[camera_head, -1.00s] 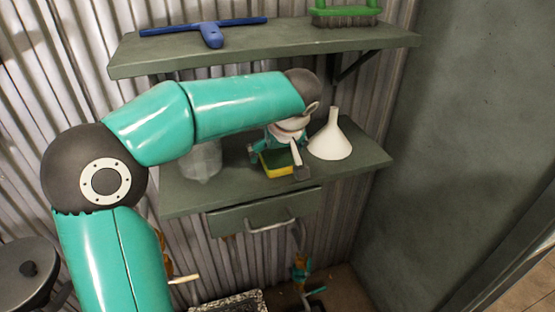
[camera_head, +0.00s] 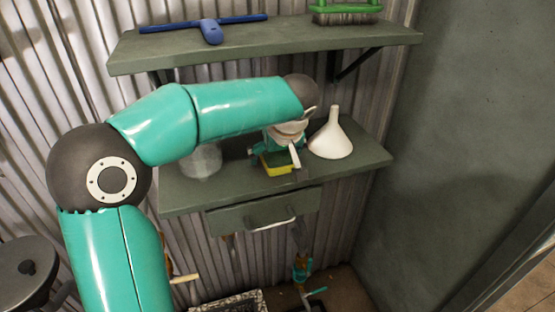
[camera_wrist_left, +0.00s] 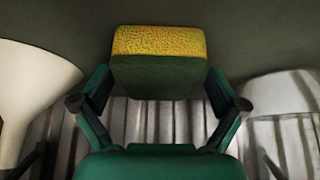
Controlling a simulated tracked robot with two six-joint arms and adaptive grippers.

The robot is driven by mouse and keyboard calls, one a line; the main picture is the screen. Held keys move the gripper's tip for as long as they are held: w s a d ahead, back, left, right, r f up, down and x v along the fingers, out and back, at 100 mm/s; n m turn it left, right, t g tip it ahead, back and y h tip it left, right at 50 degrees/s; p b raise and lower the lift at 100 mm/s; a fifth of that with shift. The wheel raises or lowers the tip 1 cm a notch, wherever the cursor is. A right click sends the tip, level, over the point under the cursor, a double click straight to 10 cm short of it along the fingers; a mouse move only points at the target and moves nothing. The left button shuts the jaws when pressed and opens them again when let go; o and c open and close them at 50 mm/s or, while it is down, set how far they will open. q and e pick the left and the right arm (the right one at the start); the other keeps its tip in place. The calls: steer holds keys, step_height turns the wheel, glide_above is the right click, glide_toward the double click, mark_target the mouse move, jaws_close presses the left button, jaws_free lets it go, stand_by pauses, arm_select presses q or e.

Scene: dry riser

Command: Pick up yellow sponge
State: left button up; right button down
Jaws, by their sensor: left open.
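The yellow sponge (camera_head: 277,168) with a dark green side lies on the lower shelf (camera_head: 225,190). In the left wrist view the sponge (camera_wrist_left: 158,62) is at the top middle, between the spread fingers. My left gripper (camera_head: 276,150) is at the sponge in the head view, partly hidden by its own wrist. In the left wrist view my left gripper (camera_wrist_left: 158,104) is open, with a finger on each side of the sponge. I cannot tell whether the fingers touch it. My right gripper is not in view.
A white funnel (camera_head: 331,138) stands close right of the sponge. A clear container (camera_head: 201,161) stands to the left, partly behind my arm. The upper shelf (camera_head: 270,42) holds a blue squeegee (camera_head: 211,30) and green brush (camera_head: 346,12). A drawer (camera_head: 262,212) hangs below.

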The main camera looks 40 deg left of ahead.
mark_target(279, 156)
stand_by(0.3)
arm_select(q)
steer(key=c, duration=0.9)
steer(key=shift+o, duration=0.2)
steer(key=shift+r+p, duration=0.3)
steer(key=shift+p, duration=0.15)
steer(key=shift+d+r, duration=0.1)
steer(key=shift+d, duration=0.15)
steer(key=r, duration=0.4)
steer(key=d+r, duration=0.1)
steer(key=r, duration=0.1)
steer(key=shift+s+r, duration=0.3)
steer(key=s+d+b, duration=0.1)
steer(key=s+d, duration=0.3)
steer(key=d, duration=0.4)
steer(key=s+d+b, duration=0.1)
steer(key=s+d, duration=0.3)
steer(key=d, duration=0.4)
steer(key=shift+s+d+b, duration=0.15)
steer(key=shift+s+b, duration=0.15)
steer(key=shift+b, duration=0.1)
